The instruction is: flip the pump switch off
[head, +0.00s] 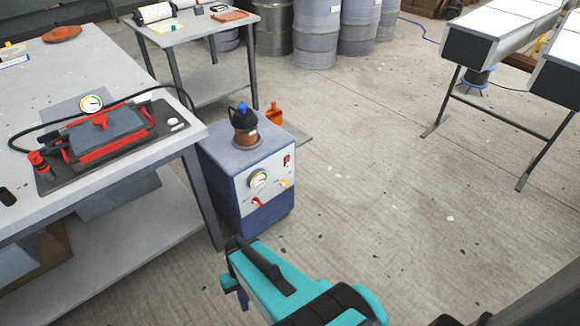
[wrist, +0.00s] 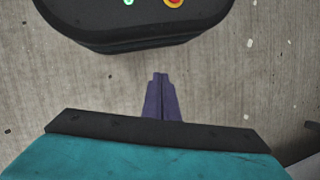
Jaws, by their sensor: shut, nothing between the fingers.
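The pump (head: 240,165) is a blue and pale grey box on the floor beside the workbench. Its front panel carries a small red switch (head: 287,160) at the upper right, a round gauge (head: 257,179), a red-handled lever (head: 256,202) and a yellow one (head: 285,184). The switch's position is too small to tell. My gripper (head: 244,303) is in front of the pump and lower in the head view, apart from it. In the wrist view its purple fingers (wrist: 160,78) are together and empty, over bare floor. The pump's panel does not show in the wrist view.
The workbench (head: 150,165) on the left holds a red-framed mould (head: 98,140) with a gauge and black hose. A dark bottle (head: 244,125) stands on the pump. An orange container (head: 274,113) is behind it. The floor (head: 380,210) to the right is clear.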

